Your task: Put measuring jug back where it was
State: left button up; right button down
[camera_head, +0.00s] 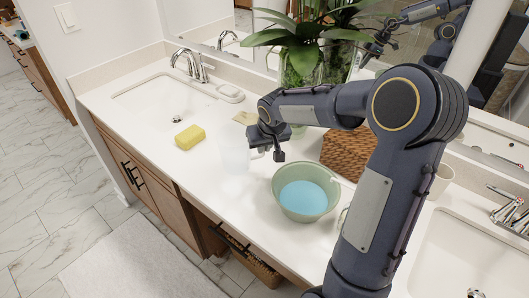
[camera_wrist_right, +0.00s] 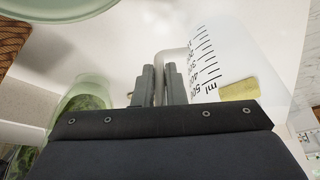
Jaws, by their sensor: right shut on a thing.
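The measuring jug (camera_head: 236,158) is clear and faint against the white counter in the head view. In the right wrist view the jug (camera_wrist_right: 232,55) shows black ml markings and an angular handle. My right gripper (camera_head: 268,154) is shut on that handle, and its two fingertips (camera_wrist_right: 163,72) sit close together there. The jug is left of the gripper in the head view and looks upright; I cannot tell whether its base touches the counter. My left gripper is not in view.
A green bowl of blue liquid (camera_head: 304,192) stands right of the jug. A yellow sponge (camera_head: 189,137) lies to its left. A wicker basket (camera_head: 347,153) and potted plant (camera_head: 305,55) stand behind. The left sink (camera_head: 165,98) is beyond the sponge. Counter near the front edge is clear.

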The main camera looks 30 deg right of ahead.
jog(key=shift+f, duration=1.65)
jog(key=shift+f, duration=0.2)
jog(key=c, duration=1.5)
grip_release()
jog(key=shift+r, duration=0.1)
